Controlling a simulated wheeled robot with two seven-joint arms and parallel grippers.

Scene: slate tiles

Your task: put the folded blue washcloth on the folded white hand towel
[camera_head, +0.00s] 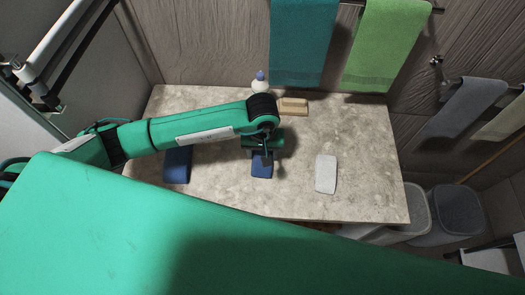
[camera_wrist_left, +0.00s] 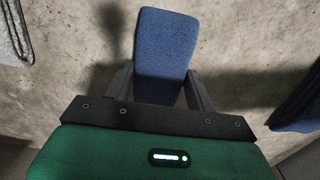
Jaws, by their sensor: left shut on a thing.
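The folded blue washcloth (camera_head: 261,171) is at the middle of the stone-topped counter, under my left gripper (camera_head: 263,157). In the left wrist view the washcloth (camera_wrist_left: 166,42) sits between the two fingers of my left gripper (camera_wrist_left: 160,85), which is shut on it. I cannot tell whether it is clear of the counter. The folded white hand towel (camera_head: 326,174) lies flat to the right of the washcloth, apart from it. Its edge shows at the left of the left wrist view (camera_wrist_left: 12,38). My right gripper is not in view.
Another dark blue folded cloth (camera_head: 177,167) lies to the left, partly behind my left arm. A bottle (camera_head: 260,84) and a tan block (camera_head: 294,106) stand at the counter's back. Towels hang behind. The counter (camera_head: 365,150) is clear around the white towel.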

